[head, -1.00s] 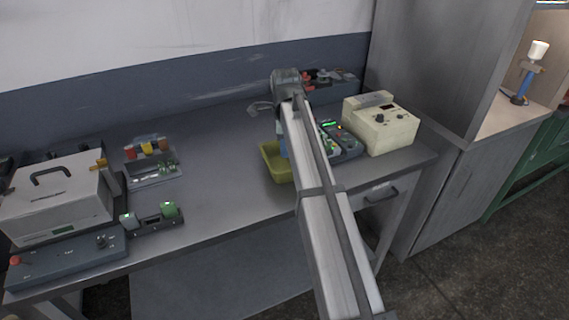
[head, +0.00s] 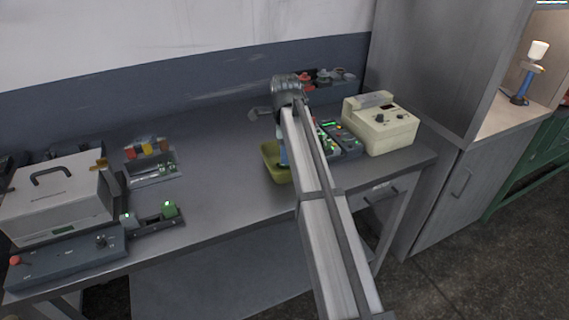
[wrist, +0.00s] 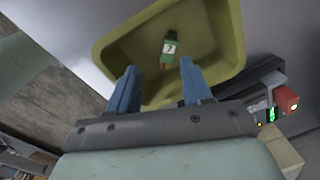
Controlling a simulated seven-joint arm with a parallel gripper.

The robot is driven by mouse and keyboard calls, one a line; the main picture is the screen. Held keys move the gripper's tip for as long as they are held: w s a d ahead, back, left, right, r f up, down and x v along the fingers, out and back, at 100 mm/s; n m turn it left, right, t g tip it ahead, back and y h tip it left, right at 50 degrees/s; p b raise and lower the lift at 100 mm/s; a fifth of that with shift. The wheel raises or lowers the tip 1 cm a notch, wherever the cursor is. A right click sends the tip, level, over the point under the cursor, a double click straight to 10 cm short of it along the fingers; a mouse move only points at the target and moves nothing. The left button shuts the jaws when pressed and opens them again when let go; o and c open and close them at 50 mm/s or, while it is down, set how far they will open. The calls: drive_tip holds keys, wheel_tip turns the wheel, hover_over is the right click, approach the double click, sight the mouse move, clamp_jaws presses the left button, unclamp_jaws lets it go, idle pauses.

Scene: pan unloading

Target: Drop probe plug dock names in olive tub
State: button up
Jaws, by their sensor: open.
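The olive tub (head: 270,150) stands on the bench right of the middle, partly hidden by my arm. In the wrist view the tub (wrist: 105,62) lies under my gripper. A green plug (wrist: 169,48) marked "7", with an orange-brown tip, lies loose on its floor. My gripper (wrist: 155,75) is open, its two blue fingers apart with nothing between them, over the tub. A dark dock unit (head: 347,138) with green lights is right of the tub; its display is too small to read. A red plug (wrist: 287,99) shows beside a green display in the wrist view.
A cream meter box (head: 380,125) stands at the right. A rack with red and grey plugs (head: 330,78) is behind my gripper. At the left are a grey case (head: 55,200), a rack with coloured plugs (head: 150,165) and a dock with green plugs (head: 168,209). The bench middle is clear.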

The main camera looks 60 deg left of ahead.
drive_tip(key=shift+r, duration=0.1)
wheel_tip(320, 180, up, 14)
drive_tip(key=shift+s+d+f, duration=0.15)
drive_tip(key=shift+d+f, duration=0.05)
drive_tip(key=shift+d, duration=0.15)
idle(0.6)
